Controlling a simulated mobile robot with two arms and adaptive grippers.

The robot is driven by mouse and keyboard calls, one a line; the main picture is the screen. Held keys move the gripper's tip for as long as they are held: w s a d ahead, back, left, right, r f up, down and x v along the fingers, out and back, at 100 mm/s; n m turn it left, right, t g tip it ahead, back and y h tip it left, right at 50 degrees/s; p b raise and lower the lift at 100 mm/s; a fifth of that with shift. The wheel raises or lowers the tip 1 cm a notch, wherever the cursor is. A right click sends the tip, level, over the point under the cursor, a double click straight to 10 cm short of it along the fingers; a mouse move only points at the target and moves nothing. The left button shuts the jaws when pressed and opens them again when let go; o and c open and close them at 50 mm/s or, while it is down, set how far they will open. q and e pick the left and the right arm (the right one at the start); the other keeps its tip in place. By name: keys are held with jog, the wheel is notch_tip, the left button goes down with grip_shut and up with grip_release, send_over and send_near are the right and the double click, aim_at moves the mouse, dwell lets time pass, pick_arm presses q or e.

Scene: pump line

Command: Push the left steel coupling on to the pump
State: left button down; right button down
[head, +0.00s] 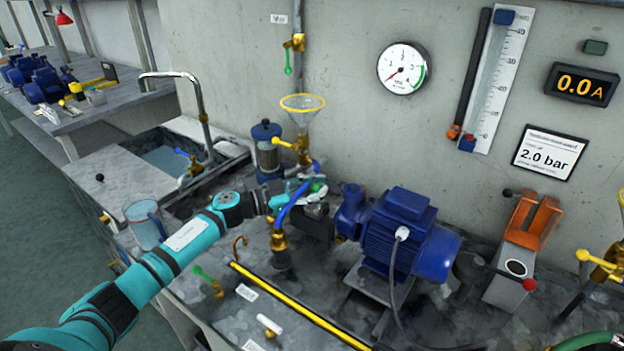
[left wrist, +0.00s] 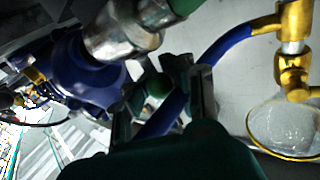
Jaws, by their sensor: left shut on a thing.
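The blue pump (head: 352,210) with its motor (head: 405,238) stands on the bench in the middle of the head view. The pump body (left wrist: 85,75) fills the upper left of the left wrist view. The left steel coupling (head: 313,209) is small and partly hidden at the pump's left side. Its bright steel barrel (left wrist: 125,30) shows close to the pump; I cannot tell whether it is seated. The exact grip is partly hidden. My right gripper is not in view.
A funnel (head: 303,103) with brass valve stands behind. A yellow pipe (head: 295,308) crosses the bench front. A clear jug (head: 146,224) and sink (head: 170,158) are left; an orange-topped device (head: 531,220) is right.

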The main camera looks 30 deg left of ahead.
pick_arm(q)
jog(key=shift+s+d+f, duration=0.2)
jog(key=shift+d+f, duration=0.1)
jog(key=shift+d, duration=0.25)
jog(key=c, duration=1.7)
grip_release()
jog(key=shift+c, duration=0.2)
jog(key=o, duration=0.7)
jog(key=shift+s+a+r, duration=0.25)
jog(key=shift+s, duration=0.05)
jog(key=shift+c, duration=0.2)
jog(key=shift+w, duration=0.15)
jog(key=v, duration=1.2)
jog(key=shift+w, duration=0.1)
